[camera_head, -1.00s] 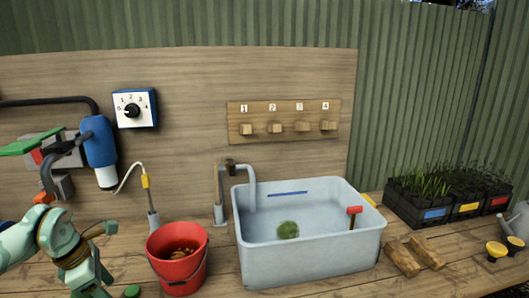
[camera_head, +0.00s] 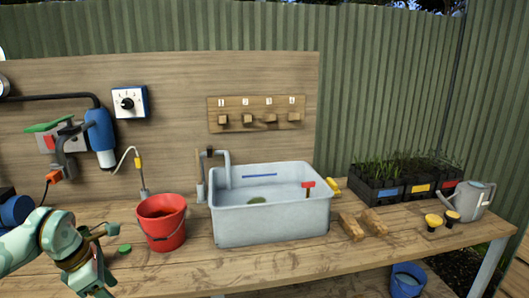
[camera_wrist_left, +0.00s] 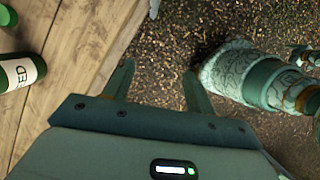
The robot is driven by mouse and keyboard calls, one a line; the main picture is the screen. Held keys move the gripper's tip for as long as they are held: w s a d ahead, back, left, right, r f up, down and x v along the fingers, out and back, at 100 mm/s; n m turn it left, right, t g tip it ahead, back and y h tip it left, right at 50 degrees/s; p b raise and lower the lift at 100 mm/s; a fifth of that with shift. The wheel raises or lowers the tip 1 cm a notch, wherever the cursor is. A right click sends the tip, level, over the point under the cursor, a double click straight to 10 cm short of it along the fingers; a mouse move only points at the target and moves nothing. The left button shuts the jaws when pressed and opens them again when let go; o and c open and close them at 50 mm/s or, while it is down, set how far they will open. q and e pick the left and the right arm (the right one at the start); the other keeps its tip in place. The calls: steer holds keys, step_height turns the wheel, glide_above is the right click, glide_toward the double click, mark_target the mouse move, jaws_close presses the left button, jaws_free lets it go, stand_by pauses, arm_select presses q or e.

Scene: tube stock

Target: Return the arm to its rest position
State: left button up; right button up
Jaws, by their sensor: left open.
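My left arm (camera_head: 68,243) comes in from the left in the head view. It is bent, and its lower end reaches down to the bottom edge of the picture in front of the bench. My left gripper (camera_wrist_left: 160,82) shows in the left wrist view with its two dark green fingers apart and nothing between them. Gravelly ground lies behind the fingers, with the wooden bench edge to their left. My right gripper is not in view.
A red bucket (camera_head: 162,230) and a grey sink basin (camera_head: 272,225) stand on the bench (camera_head: 300,262). A green bottle (camera_wrist_left: 20,72) lies near the bench edge in the wrist view. Wooden blocks, plant crates and a watering can (camera_head: 470,203) are at the right. A blue bucket (camera_head: 407,283) is below.

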arm_select(q)
steer(key=w+d+f+n+t+h, duration=0.2)
steer(key=d+f+n+t+h, duration=0.1)
steer(key=d+f+n+h, duration=0.8)
steer(key=s+f+n+t+y, duration=0.35)
steer(key=f+n, duration=0.35)
steer(key=f, duration=0.3)
steer(key=s+f+n+t+y, duration=0.2)
steer(key=s+f+n+y, duration=0.2)
steer(key=f+n, duration=0.5)
steer(key=s+a+f+n+g+y, duration=0.3)
steer(key=s+f+n+y, duration=0.35)
steer(key=s+f, duration=1)
steer(key=s+d+f+n+g, duration=0.1)
steer(key=s+n, duration=0.4)
steer(key=s, duration=1)
steer(key=s+d+f+n+g, duration=0.2)
steer(key=s+g, duration=0.4)
steer(key=s, duration=0.9)
steer(key=f+n, duration=0.1)
steer(key=n, duration=0.1)
steer(key=shift+s+f+n, duration=0.15)
steer(key=shift+s+n, duration=0.2)
